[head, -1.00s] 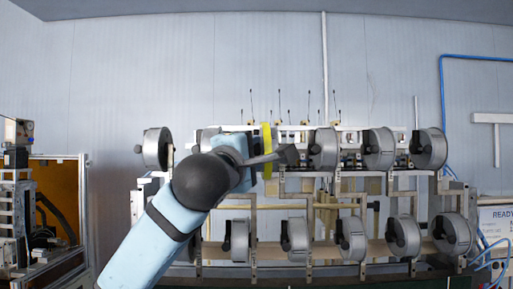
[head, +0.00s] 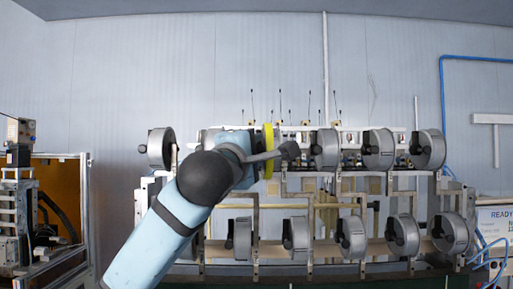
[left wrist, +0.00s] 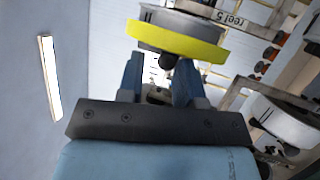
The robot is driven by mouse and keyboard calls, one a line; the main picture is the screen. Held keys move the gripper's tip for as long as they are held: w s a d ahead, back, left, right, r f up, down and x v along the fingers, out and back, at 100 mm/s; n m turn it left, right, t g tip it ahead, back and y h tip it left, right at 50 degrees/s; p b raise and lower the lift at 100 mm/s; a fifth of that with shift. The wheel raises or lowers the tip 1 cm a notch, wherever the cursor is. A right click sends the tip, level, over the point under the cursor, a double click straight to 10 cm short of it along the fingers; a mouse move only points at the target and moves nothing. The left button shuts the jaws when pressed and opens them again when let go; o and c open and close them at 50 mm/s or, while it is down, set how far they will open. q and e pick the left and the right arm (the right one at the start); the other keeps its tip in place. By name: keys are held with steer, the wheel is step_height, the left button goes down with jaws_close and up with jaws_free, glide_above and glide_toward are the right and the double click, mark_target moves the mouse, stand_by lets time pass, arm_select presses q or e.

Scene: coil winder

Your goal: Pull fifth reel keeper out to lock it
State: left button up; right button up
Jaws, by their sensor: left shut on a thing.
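The fifth reel is a grey reel with a yellow rim (head: 268,151), in the upper row just right of my left wrist. In the left wrist view its yellow band (left wrist: 175,42) is near the top, with a "reel 5" label (left wrist: 228,17) beside it. The dark reel keeper (left wrist: 168,62) sticks out from the reel towards my left gripper (left wrist: 158,82). The gripper's blue fingers are closed around the keeper's line, and its inner part is hard to see. My right gripper is not in view.
Other grey reels stand close by in the upper row (head: 326,149) and the lower row (head: 295,236), on a metal frame (head: 283,190). A neighbouring reel (left wrist: 283,118) is at the right of the left wrist view.

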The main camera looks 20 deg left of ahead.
arm_select(q)
steer(key=shift+a+r, duration=0.1)
steer(key=shift+r, duration=0.15)
stand_by(0.5)
steer(key=shift+f, duration=0.25)
steer(key=shift+c, duration=1.2)
steer(key=shift+s+d+b, duration=0.25)
steer(key=shift+b, duration=0.05)
steer(key=shift+s, duration=0.3)
steer(key=o, duration=0.5)
steer(key=shift+d, duration=0.1)
steer(key=shift+s+d, duration=0.1)
steer(key=shift+d, duration=0.15)
steer(key=shift+a+f, duration=0.15)
steer(key=shift+a, duration=0.05)
steer(key=shift+s+b, duration=0.4)
steer(key=shift+s, duration=3.15)
